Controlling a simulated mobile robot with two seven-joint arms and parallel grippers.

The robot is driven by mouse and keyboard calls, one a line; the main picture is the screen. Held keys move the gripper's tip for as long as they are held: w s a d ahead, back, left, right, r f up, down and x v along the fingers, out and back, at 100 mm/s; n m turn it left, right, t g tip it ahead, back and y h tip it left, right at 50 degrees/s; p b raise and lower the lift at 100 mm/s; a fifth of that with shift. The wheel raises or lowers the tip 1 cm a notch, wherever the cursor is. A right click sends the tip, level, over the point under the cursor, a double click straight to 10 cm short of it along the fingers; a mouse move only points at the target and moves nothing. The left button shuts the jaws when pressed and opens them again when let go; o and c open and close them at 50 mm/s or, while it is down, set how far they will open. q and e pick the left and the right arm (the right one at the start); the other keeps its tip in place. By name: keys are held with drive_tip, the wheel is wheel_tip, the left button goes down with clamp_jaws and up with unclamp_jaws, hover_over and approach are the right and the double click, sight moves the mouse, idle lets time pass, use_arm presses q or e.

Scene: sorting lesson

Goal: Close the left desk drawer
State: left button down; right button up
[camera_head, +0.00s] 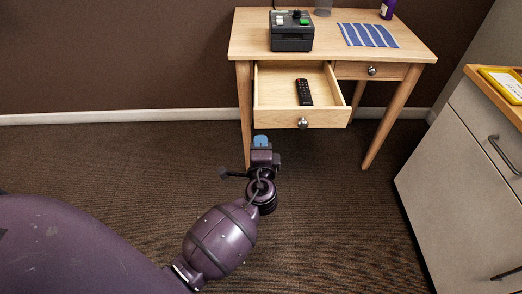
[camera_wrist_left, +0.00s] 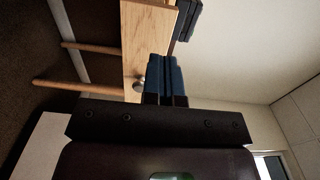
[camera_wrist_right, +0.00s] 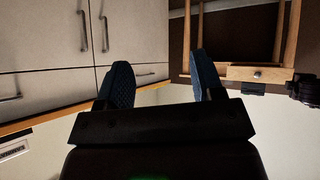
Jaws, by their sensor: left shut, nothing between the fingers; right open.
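The left desk drawer (camera_head: 278,118) is pulled out from the wooden desk (camera_head: 250,40), with a black remote (camera_head: 304,92) lying inside. Its front carries a round metal knob (camera_head: 303,123). My left gripper (camera_head: 261,141) is shut and empty, just in front of the drawer front near its left end, left of the knob. In the left wrist view, the shut fingers (camera_wrist_left: 165,78) overlap the wooden drawer front (camera_wrist_left: 148,35), beside the knob (camera_wrist_left: 138,84); I cannot tell whether they touch it. My right gripper (camera_wrist_right: 163,80) is open and empty, seen only in the right wrist view.
The right desk drawer (camera_head: 350,71) is shut. A black device (camera_head: 291,36), a blue striped cloth (camera_head: 367,35) and a purple bottle (camera_head: 387,9) are on the desk. A white cabinet (camera_head: 455,170) stands at the right with a yellow tray (camera_head: 497,80). The carpet before the desk is clear.

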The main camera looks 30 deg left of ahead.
sight(260, 115)
use_arm(q)
drive_tip(key=x, duration=0.8)
drive_tip(key=shift+w+a+b, duration=0.3)
drive_tip(key=shift+b, duration=0.05)
